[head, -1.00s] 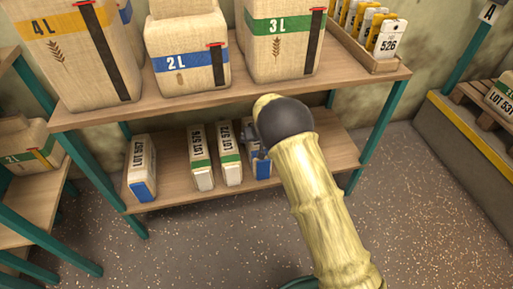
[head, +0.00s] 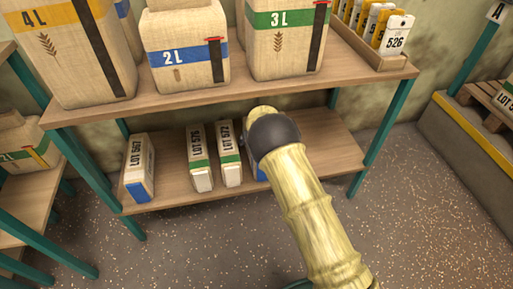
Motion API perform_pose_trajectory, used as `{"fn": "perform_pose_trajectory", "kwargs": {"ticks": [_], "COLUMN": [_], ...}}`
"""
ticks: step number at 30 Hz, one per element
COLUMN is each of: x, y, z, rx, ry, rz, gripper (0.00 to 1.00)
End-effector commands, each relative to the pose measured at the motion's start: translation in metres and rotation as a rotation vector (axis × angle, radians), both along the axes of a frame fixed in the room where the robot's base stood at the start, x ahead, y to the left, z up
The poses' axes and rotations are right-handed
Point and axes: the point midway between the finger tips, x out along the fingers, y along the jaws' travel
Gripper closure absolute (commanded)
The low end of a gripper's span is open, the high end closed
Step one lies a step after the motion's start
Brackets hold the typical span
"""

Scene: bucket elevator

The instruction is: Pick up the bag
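Several slim bags stand upright on the lower shelf. A blue-banded bag marked LOT 567 (head: 139,168) is at the left. Green-banded bags marked LOT 576 (head: 200,158) and LOT 572 (head: 230,154) stand near the middle. A fourth bag (head: 260,172) with a blue band is just right of LOT 572, mostly hidden behind my arm's dark wrist joint; only a sliver shows. My gripper is hidden behind that wrist, so its fingers and any contact with the fourth bag cannot be seen. The task does not say which bag is meant.
Larger bags marked 4L (head: 75,50), 2L (head: 185,50) and 3L (head: 285,40) stand on the upper shelf (head: 300,95), close above my wrist. A tray of tags (head: 375,50) is at its right end. The lower shelf (head: 335,150) is bare right of my arm.

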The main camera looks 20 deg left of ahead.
Motion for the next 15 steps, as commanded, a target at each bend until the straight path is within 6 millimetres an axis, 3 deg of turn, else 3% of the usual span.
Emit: {"fn": "perform_pose_trajectory", "kwargs": {"ticks": [12,15], "x": [0.0000,0.0001], "y": [-0.0005,-0.0004], "z": [0.0007,0.0008], "rx": [0.000,0.000], "ry": [0.000,0.000], "rz": [0.000,0.000], "gripper": [0.09,0.27]}}
